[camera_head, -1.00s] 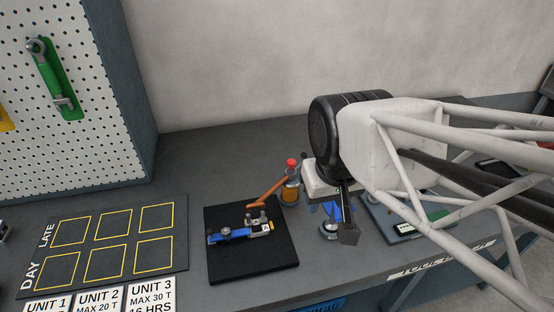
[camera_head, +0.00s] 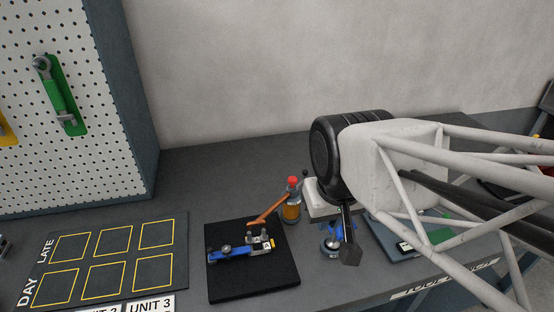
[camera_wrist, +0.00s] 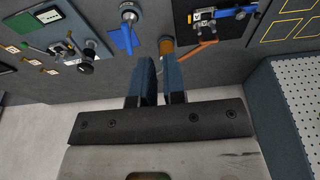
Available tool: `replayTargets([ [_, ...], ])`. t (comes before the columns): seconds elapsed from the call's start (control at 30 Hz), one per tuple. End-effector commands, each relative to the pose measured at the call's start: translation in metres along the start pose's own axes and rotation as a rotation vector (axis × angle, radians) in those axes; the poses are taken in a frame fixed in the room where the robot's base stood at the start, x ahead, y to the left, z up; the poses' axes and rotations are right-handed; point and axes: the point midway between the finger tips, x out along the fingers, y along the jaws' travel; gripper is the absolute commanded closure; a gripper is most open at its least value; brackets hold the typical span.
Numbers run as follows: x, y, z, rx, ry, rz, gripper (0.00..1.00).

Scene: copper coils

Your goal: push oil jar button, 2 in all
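The oil jar (camera_head: 291,211) is a small amber jar with a red button (camera_head: 292,182) on top, standing upright behind a black mat. In the wrist view the jar's amber part (camera_wrist: 166,45) shows just beyond my fingertips, and its button cannot be made out. My gripper (camera_head: 350,254) is to the right of the jar in the head view, pointing down, and no contact with it can be seen. In the wrist view my gripper (camera_wrist: 158,58) has its two blue-grey fingers apart with a narrow empty gap.
A blue-and-metal piece (camera_head: 331,241) stands close to my gripper. A marked board (camera_head: 160,273) lies at left.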

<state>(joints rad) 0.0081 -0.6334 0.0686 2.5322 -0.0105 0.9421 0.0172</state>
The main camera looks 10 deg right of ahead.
Motion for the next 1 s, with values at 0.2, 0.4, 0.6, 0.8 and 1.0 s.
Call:
replayTargets([
  [0.2, 0.0000, 0.0000, 0.0000, 0.000, 0.000, 0.000, 1.00],
  [0.4, 0.0000, 0.0000, 0.0000, 0.000, 0.000, 0.000, 1.00],
  [0.6, 0.0000, 0.0000, 0.0000, 0.000, 0.000, 0.000, 1.00],
  [0.8, 0.0000, 0.0000, 0.0000, 0.000, 0.000, 0.000, 1.00],
  [1.0, 0.0000, 0.0000, 0.0000, 0.000, 0.000, 0.000, 1.00],
])
